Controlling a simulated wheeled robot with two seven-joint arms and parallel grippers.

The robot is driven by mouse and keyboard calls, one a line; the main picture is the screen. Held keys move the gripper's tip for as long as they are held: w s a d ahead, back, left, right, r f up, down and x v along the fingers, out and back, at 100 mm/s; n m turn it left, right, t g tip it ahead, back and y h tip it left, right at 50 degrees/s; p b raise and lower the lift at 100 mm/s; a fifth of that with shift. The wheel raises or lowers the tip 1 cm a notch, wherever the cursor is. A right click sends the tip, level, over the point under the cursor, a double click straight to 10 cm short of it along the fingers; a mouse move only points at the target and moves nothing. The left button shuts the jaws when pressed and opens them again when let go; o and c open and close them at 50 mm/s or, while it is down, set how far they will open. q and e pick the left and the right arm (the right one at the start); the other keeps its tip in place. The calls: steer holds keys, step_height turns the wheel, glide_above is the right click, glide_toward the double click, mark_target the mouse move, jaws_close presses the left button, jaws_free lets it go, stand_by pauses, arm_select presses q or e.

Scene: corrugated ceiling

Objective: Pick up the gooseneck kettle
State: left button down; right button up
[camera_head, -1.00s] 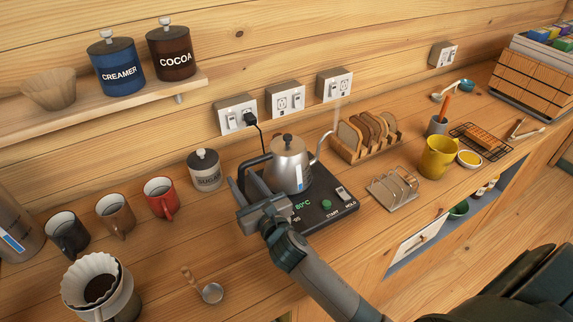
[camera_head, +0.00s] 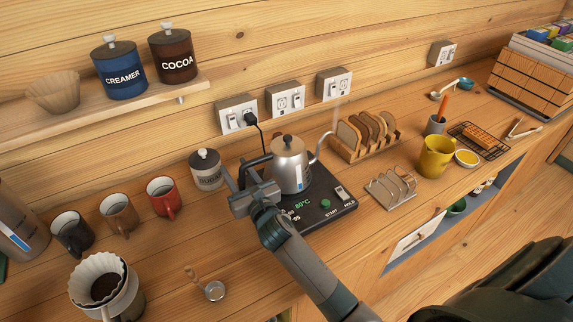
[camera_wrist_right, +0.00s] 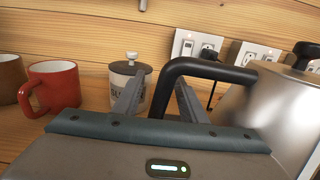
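The gooseneck kettle (camera_head: 290,171) is silver with a black lid knob and black handle. It stands upright on a black heating base (camera_head: 330,199) reading 80°C, its spout pointing right. My right gripper (camera_head: 242,178) is at the handle side, left of the kettle. In the right wrist view the right gripper (camera_wrist_right: 160,82) has its two fingers apart, with the downward part of the black handle (camera_wrist_right: 164,92) between them. The kettle body (camera_wrist_right: 285,115) is at the right there. Whether a finger touches the handle cannot be told. My left gripper is not in view.
A sugar jar (camera_head: 207,170) stands close left of the gripper, and a red mug (camera_head: 163,197) further left. A bread rack (camera_head: 365,140) and a wire toast rack (camera_head: 391,190) stand right of the base. A plug cord (camera_head: 261,138) runs from the wall behind.

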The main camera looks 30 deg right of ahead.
stand_by(0.3)
jaws_close()
stand_by(1.2)
steer(key=shift+w+d+r, duration=0.1)
steer(key=shift+r, duration=0.1)
